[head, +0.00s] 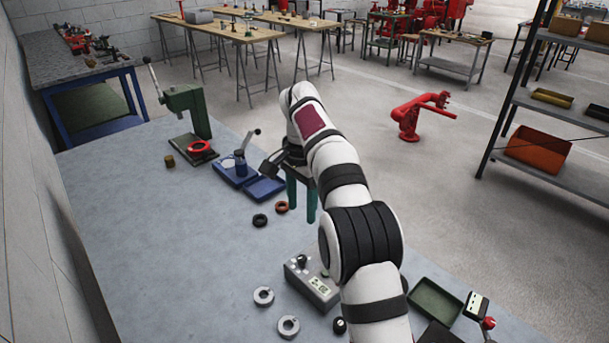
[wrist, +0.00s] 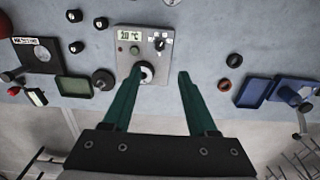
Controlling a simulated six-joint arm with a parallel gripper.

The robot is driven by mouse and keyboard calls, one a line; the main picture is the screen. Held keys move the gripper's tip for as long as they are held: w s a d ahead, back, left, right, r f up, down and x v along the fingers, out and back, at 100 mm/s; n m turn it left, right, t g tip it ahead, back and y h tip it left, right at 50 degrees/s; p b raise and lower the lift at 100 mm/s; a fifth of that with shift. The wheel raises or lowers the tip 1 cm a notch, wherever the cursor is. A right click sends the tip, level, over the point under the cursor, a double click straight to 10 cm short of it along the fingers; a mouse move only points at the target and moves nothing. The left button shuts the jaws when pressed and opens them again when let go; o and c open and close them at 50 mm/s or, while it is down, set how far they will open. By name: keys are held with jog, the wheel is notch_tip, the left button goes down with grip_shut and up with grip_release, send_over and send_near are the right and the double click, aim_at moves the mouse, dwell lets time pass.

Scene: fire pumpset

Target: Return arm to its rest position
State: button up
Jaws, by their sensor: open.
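My gripper (head: 301,208) hangs over the table (head: 150,240) on my white arm. In the wrist view its two teal fingers (wrist: 159,74) are spread apart with nothing held between them. A grey control box with a small display (wrist: 140,48) lies below and beyond the fingertips in that view. A pale ring-like part with a dark centre (wrist: 147,72) shows by the left fingertip; I cannot tell whether they touch. In the head view the control box (head: 312,284) is partly hidden by my arm.
An orange ring (head: 281,207) and a black ring (head: 260,220) lie near my gripper. A blue fixture (head: 262,188) and a green press (head: 190,110) stand farther back. Two grey rings (head: 263,296) lie in front. A green tray (head: 435,299) is at right. The table's left part is clear.

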jog(key=s+d+r+n, duration=0.1)
jog(key=s+d+r, duration=0.2)
jog(key=s, duration=0.4)
jog(key=s+d+r+n, duration=0.1)
jog(key=s+d+r, duration=0.2)
jog(key=s, duration=0.4)
jog(key=s+d+f+y, duration=0.1)
jog(key=s+f, duration=0.2)
jog(key=s, duration=0.9)
jog(key=s+d+f+n, duration=0.1)
jog(key=s+f, duration=0.3)
jog(key=s, duration=0.8)
jog(key=shift+d+f+y, duration=0.2)
jog(key=shift+d+y, duration=0.2)
jog(key=shift+d, duration=0.25)
